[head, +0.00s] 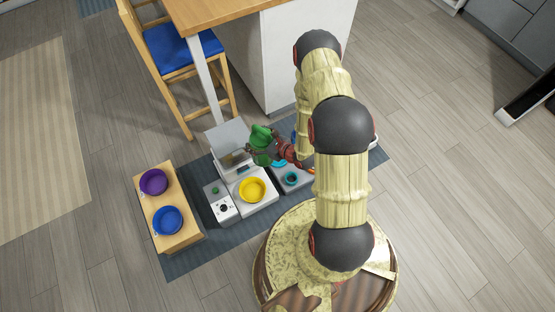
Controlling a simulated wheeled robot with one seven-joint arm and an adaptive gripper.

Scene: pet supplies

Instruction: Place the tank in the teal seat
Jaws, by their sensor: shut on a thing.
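My gripper (254,150), with green parts at the end of a dark red wrist, is over the row of white units on the floor. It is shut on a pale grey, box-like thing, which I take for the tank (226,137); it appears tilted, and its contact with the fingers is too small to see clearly. The teal seat (291,178) is a small teal ring on a grey-white unit, right of and nearer than the gripper. The tank is apart from the seat, to its left. My arm hides the units further right.
A yellow bowl (252,189) sits on a white unit beside a small control box (221,204). A wooden stand (182,237) at left holds a purple bowl (153,182) and a blue bowl (167,220). A blue-seated chair (180,50) and a counter (300,60) stand behind.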

